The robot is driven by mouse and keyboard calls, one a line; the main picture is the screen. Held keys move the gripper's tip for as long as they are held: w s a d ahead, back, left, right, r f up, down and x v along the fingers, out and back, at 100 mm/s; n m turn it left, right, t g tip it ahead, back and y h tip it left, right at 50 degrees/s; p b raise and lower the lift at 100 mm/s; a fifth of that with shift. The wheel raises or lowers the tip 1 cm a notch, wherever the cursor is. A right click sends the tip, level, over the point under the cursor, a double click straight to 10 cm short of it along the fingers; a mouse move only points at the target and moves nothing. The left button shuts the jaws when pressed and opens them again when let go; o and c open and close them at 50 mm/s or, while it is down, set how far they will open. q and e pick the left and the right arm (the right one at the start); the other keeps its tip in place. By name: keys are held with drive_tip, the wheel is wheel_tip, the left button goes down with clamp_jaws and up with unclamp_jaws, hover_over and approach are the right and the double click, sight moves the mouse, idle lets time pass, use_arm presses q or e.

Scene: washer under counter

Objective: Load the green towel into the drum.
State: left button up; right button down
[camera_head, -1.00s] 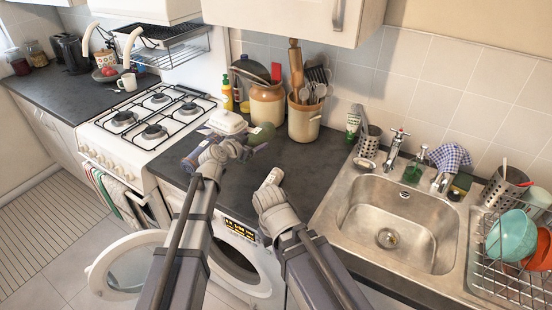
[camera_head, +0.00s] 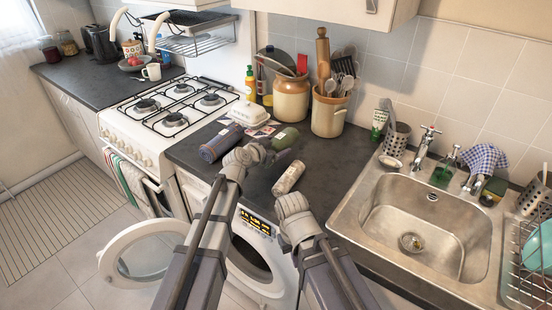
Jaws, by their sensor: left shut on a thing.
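The washer's drum opening (camera_head: 250,262) is below the counter edge, partly behind my arms. Its round door (camera_head: 140,252) stands open to the left. My right gripper (camera_head: 293,205) is by the counter's front edge, near a beige roll; its fingers are not clear.
A blue-purple roll (camera_head: 221,142) lies left of my left gripper, and the beige roll (camera_head: 288,177) lies to its right. The butter dish (camera_head: 250,113) and utensil crock (camera_head: 329,113) stand behind. The hob (camera_head: 168,112) is left, the sink (camera_head: 425,235) right.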

use_arm(q)
drive_tip(key=shift+f+b, duration=1.75)
drive_tip(key=shift+f, duration=0.1)
drive_tip(key=shift+f, duration=0.1)
drive_tip(key=o, duration=1.4)
drive_tip(key=shift+c, duration=0.2)
